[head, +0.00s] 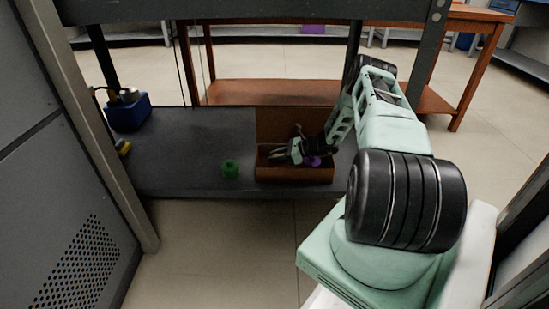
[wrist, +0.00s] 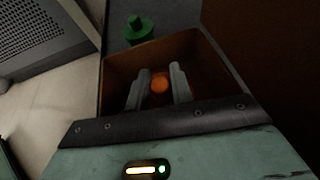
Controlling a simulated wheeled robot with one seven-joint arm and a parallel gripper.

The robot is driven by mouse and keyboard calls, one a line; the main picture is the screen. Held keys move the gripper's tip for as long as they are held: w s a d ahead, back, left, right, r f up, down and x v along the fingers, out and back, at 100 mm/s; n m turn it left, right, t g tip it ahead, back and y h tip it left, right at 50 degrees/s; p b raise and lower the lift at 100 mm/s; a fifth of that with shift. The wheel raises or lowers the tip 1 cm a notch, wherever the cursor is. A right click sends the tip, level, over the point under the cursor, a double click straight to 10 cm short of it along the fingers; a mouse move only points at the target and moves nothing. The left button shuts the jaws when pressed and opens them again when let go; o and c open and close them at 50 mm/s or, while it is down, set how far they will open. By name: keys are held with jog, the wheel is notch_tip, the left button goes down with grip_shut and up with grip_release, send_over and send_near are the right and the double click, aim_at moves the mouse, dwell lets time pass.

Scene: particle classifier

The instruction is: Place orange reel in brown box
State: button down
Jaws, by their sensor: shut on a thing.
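The brown box (head: 295,174) stands open on the dark shelf, near its front edge. It also shows in the wrist view (wrist: 195,45), around the fingers. My gripper (wrist: 160,82) is shut on the orange reel (wrist: 159,85), which shows between the two fingers. In the wrist view the reel lies within the outline of the box. Whether it touches the box floor I cannot tell. In the head view my gripper (head: 280,155) is over the box opening, and the reel is hidden or too small to make out.
A green reel (head: 230,168) stands on the shelf (head: 185,150) just left of the box. A purple item (head: 312,161) shows at the box under my gripper. A blue container (head: 128,113) stands at the far left. A grey cabinet (head: 60,150) is at the left.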

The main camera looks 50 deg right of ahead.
jog(key=c, duration=1.2)
grip_release()
jog(key=shift+c, duration=0.2)
jog(key=p+v, duration=0.4)
jog(key=v, duration=0.8)
jog(key=shift+p, duration=0.4)
jog(key=shift+a, duration=0.1)
